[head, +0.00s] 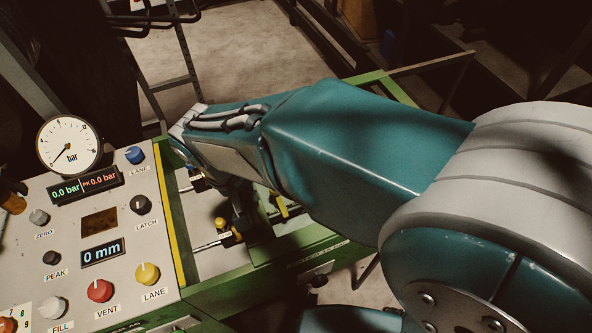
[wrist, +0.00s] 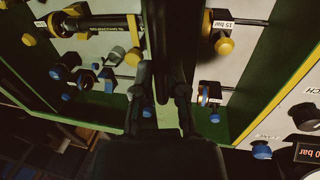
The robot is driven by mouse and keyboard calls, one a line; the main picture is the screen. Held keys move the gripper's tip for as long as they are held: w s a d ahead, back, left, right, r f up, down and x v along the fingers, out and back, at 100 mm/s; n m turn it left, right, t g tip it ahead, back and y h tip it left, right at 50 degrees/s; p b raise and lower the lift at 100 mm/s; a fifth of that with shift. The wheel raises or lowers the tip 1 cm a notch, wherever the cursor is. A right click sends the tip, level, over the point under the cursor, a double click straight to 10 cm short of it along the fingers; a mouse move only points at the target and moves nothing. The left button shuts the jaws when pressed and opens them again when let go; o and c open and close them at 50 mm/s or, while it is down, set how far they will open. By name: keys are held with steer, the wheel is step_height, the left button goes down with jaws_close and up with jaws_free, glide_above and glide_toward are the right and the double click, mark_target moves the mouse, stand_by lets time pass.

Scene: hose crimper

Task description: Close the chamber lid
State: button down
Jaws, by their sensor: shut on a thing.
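My gripper (wrist: 163,92) is shut on a dark upright bar (wrist: 173,38) that runs up the middle of the wrist view. I cannot tell whether this bar belongs to the chamber lid, and I cannot make out the lid itself. In the head view my gripper (head: 250,218) is a dark shape over the green-walled chamber (head: 180,232), partly hidden by my teal forearm. The chamber's pale floor (head: 208,258) shows at its left side, so at least that part is uncovered.
A yellow-knobbed fitting (head: 221,224) and other fittings sit inside the chamber. A hose piece (wrist: 105,24) lies between clamps in the wrist view. Left of the chamber is a control panel (head: 75,215) with a pressure gauge (head: 69,145), several knobs and a display reading 0 mm (head: 103,252).

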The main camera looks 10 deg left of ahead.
steer(key=s+a, duration=0.8)
steer(key=a, duration=0.3)
steer(key=shift+s, duration=0.2)
steer(key=shift+a+f, duration=0.1)
steer(key=shift+a, duration=0.05)
steer(key=c, duration=0.7)
jaws_free()
steer(key=shift+s+a, duration=0.1)
steer(key=shift+a, duration=0.2)
steer(key=r, duration=0.4)
steer(key=s+a+r, duration=0.1)
steer(key=r, duration=0.2)
steer(key=a+r, duration=0.1)
steer(key=r, duration=0.3)
steer(key=shift+s+r, duration=0.15)
steer(key=shift+r, duration=0.15)
